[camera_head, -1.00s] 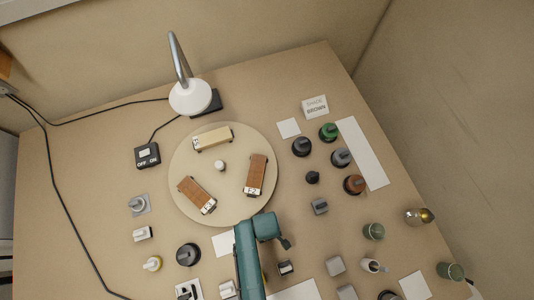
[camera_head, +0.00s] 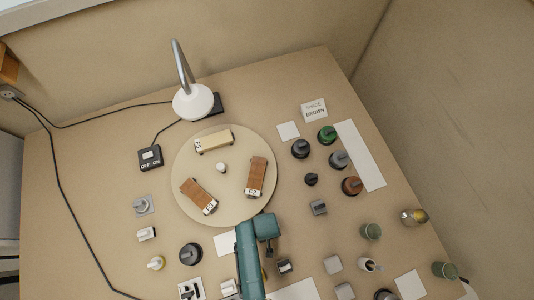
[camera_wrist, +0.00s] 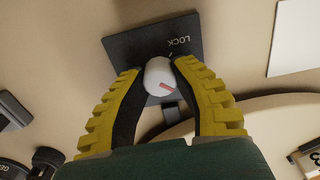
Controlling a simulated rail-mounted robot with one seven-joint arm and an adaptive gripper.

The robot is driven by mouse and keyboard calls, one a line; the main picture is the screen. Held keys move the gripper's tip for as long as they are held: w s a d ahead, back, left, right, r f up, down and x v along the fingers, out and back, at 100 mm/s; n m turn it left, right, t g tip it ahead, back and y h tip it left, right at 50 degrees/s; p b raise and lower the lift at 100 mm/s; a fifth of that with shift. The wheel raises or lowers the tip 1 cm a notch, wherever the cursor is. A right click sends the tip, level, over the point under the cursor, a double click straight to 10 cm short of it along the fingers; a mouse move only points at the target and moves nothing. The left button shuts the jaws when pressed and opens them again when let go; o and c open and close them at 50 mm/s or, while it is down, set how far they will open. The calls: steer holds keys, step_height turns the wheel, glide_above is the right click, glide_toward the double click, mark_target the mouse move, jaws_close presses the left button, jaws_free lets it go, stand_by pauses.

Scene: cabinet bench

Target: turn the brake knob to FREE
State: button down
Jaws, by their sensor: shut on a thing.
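The brake knob (camera_wrist: 158,76) is a round white knob with a red pointer line, on a dark plate (camera_wrist: 126,47) in the wrist view. The word LOCK on the plate reads upside down, with a short tick beside it. No FREE mark is visible. My gripper (camera_wrist: 158,71) has yellow ribbed fingers with black inner pads, one on each side of the knob, shut on it. In the head view my teal arm hides the knob and plate.
A round turntable (camera_head: 222,207) with several small model vehicles lies just beyond my arm. A lamp (camera_head: 193,100) stands behind it. An OFF/ON switch box (camera_head: 150,158) is to its left. Several knobs and cups crowd the right side. A white card (camera_wrist: 297,38) shows in the wrist view.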

steer(key=shift+s+f, duration=0.1)
stand_by(0.3)
steer(key=c, duration=0.7)
jaws_free()
steer(key=shift+c, duration=0.2)
step_height(320, 180, up, 12)
